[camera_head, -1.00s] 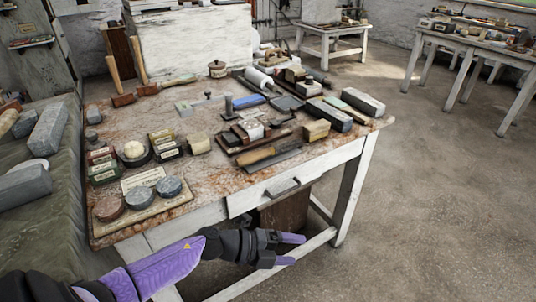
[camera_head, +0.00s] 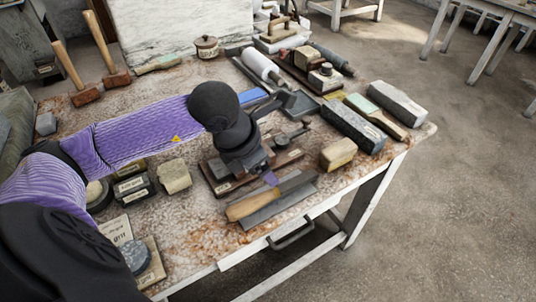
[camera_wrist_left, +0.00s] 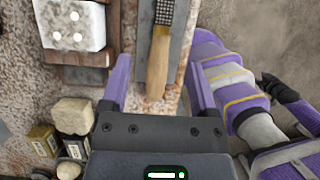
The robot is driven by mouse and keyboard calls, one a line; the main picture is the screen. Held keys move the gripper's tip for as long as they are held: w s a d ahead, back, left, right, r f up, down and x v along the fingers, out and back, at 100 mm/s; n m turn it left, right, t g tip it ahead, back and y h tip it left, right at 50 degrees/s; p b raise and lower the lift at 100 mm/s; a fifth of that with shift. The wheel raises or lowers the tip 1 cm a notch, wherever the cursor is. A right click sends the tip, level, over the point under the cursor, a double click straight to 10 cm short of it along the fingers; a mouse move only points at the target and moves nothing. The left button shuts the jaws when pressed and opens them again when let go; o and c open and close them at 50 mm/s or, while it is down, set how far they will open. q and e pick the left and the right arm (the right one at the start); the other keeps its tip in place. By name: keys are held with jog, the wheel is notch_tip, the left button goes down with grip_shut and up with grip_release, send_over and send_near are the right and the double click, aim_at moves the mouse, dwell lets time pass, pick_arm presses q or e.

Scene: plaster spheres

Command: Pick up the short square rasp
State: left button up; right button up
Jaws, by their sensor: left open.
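The rasp, with a pale wooden handle (camera_head: 250,206) and a dark toothed head, lies on a flat grey strip (camera_head: 262,217) near the table's front edge. In the left wrist view the rasp (camera_wrist_left: 160,62) lies lengthwise between my fingers, its toothed head at the top of the picture. My left gripper (camera_head: 269,177) is above the rasp, pointing down, partly hidden by its own wrist in the head view. In the left wrist view the gripper (camera_wrist_left: 158,80) is open, with one purple finger either side of the handle and nothing held.
A tan block (camera_head: 338,153) and dark stone block (camera_head: 352,127) stand right of the rasp. A wooden board (camera_head: 222,180) with a white block (camera_wrist_left: 72,24) lies behind it. Another tan block (camera_head: 174,176) sits left. The table edge and drawer handle (camera_head: 292,236) are in front.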

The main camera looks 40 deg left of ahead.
aim_at(278, 189)
pick_arm(q)
jog(key=b+x, duration=0.3)
jog(key=x, duration=0.6)
jog(key=shift+d+f, duration=0.2)
jog(key=shift+f, duration=0.2)
pick_arm(e)
jog(key=shift+g, duration=0.3)
jog(key=s+d+f, duration=0.2)
jog(key=f, duration=0.1)
jog(key=shift+s+d, duration=0.2)
jog(key=shift+s, duration=0.2)
pick_arm(q)
grip_shut()
pick_arm(e)
jog(key=shift+w, duration=0.4)
